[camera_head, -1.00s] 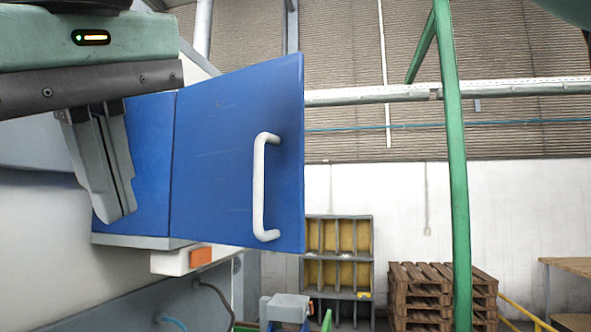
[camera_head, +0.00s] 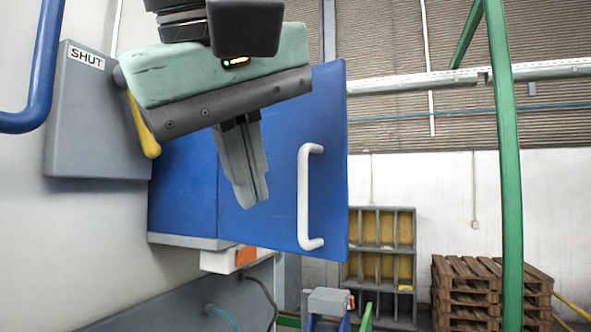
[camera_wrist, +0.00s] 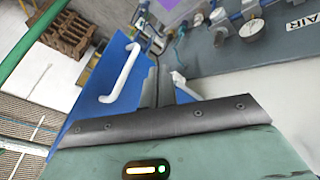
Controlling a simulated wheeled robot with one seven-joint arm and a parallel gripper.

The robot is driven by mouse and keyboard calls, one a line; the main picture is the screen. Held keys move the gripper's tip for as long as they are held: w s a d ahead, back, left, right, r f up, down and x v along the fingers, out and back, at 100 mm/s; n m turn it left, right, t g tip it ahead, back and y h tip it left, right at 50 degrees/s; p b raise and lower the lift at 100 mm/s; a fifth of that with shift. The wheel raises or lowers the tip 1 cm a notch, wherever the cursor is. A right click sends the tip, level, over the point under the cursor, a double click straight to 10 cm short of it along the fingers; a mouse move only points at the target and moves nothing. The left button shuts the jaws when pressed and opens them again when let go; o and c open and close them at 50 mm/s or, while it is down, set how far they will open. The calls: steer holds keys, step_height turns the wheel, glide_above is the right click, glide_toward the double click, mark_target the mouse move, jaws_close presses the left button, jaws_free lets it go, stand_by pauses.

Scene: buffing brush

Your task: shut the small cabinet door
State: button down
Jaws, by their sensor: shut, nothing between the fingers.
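The small blue cabinet (camera_head: 183,195) is fixed to the wall at the left of the head view. Its blue door (camera_head: 325,150) appears to stand open, its free edge swung out to the right. A white bar handle (camera_head: 304,200) is on the visible face near that edge. In the wrist view the door (camera_wrist: 92,100) and handle (camera_wrist: 124,76) lie left of the fingers. My gripper (camera_head: 251,204) is shut and empty, pointing down, left of the handle in the picture. It also shows in the wrist view (camera_wrist: 158,72). I cannot tell whether it touches the door.
A grey box (camera_head: 80,130) marked SHUT, with a yellow lever (camera_head: 147,135), is left of the cabinet. A blue pipe (camera_head: 45,70) is at far left. A green post (camera_head: 510,180), shelf (camera_head: 380,210) and pallets (camera_head: 470,290) stand right. Gauges (camera_wrist: 250,27) show in the wrist view.

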mark_target(305, 212)
steer(key=w+d+p, duration=0.1)
steer(key=w+d, duration=0.1)
steer(key=d, duration=0.1)
steer(key=shift+w+f+p, duration=0.1)
steer(key=shift+w+p, duration=0.3)
